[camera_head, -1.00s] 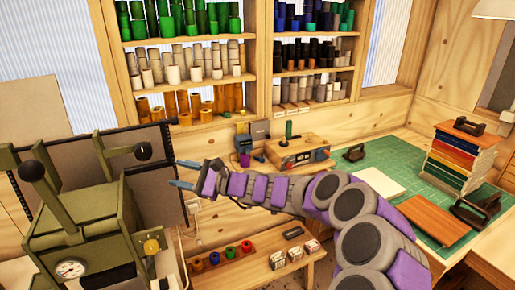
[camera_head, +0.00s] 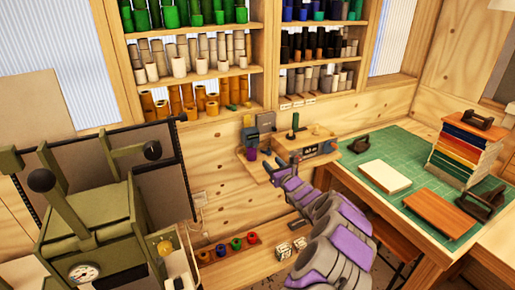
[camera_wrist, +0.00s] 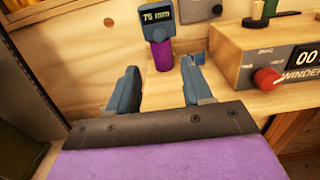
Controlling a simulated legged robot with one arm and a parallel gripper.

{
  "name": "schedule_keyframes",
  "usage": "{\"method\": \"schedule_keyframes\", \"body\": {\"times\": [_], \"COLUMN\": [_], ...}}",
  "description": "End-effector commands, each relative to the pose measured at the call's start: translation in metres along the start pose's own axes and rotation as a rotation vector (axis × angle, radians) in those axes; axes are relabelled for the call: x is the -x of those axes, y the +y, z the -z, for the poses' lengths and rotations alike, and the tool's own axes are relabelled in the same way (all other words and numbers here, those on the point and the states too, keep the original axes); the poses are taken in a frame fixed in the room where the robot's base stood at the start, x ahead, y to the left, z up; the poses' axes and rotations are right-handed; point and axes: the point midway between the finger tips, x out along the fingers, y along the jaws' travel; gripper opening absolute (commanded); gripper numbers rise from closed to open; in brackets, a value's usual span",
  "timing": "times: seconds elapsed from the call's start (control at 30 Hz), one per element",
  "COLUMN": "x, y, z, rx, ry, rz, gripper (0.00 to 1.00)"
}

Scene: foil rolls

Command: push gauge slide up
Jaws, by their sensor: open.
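The gauge is a blue device with a lit "70 mm" display (camera_wrist: 157,17), mounted on the wooden wall. It also shows in the head view (camera_head: 250,136). A purple roll (camera_wrist: 161,54) stands directly below its head, on the wooden ledge. I cannot clearly tell the slide apart from the gauge body. My gripper (camera_wrist: 160,88) is open and empty, its two blue-grey fingers spread apart and pointing toward the gauge and ledge. In the head view my gripper (camera_head: 284,160) is to the lower right of the gauge, in front of the ledge.
The winder box (camera_wrist: 275,55) with a red knob (camera_wrist: 267,79) stands on the ledge right of the gauge. A green press (camera_head: 90,225) is at the left. The green-matted table (camera_head: 400,150) is at the right. A low bench with colored rolls (camera_head: 237,244) lies below.

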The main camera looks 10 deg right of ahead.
Motion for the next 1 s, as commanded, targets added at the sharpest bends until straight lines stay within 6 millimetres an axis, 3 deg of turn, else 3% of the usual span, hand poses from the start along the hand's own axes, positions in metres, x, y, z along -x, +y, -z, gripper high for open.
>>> {"method": "schedule_keyframes", "body": {"times": [1.0], "x": [-0.121], "y": [-0.002], "z": [0.001], "rx": [0.009], "ry": [0.003], "rz": [0.0], "gripper": [0.5]}}
